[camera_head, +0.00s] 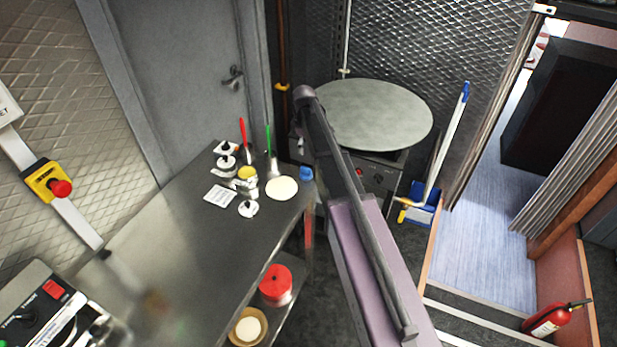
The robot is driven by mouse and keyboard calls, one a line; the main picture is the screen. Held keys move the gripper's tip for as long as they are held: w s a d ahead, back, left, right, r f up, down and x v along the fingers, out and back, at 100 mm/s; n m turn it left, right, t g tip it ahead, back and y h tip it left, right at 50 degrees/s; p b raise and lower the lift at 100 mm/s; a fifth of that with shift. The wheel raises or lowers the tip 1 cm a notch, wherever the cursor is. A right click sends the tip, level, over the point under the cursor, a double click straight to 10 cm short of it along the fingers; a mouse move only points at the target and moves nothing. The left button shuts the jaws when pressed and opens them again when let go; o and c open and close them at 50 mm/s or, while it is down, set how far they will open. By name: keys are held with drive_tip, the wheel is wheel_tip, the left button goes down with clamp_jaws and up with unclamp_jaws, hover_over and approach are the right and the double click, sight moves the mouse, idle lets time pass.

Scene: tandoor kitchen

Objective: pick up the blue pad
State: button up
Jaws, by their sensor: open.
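A small blue block-like thing (306,173), which looks like the blue pad, sits at the far right corner of the steel table, close to the left of my arm in the picture. It is small here and its exact shape is hard to tell. My arm runs from the bottom middle up past this corner. No gripper fingers can be made out.
The steel table (185,255) holds a white disc (282,188), a yellow-topped tin (246,178) and red- and green-handled tools. Its near middle is clear. A round grey plate (372,115) tops an appliance behind. A blue dustpan (424,192) stands right.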

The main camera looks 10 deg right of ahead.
sight(306, 168)
drive_tip(key=shift+f+b, duration=2.7)
drive_tip(key=shift+f, duration=0.3)
drive_tip(key=shift+s+d+f+b, duration=0.1)
drive_tip(key=shift+f+b, duration=1.2)
drive_tip(key=shift+b, duration=0.05)
drive_tip(key=shift+d+f+b, duration=0.1)
drive_tip(key=shift+f+b, duration=1.2)
clamp_jaws()
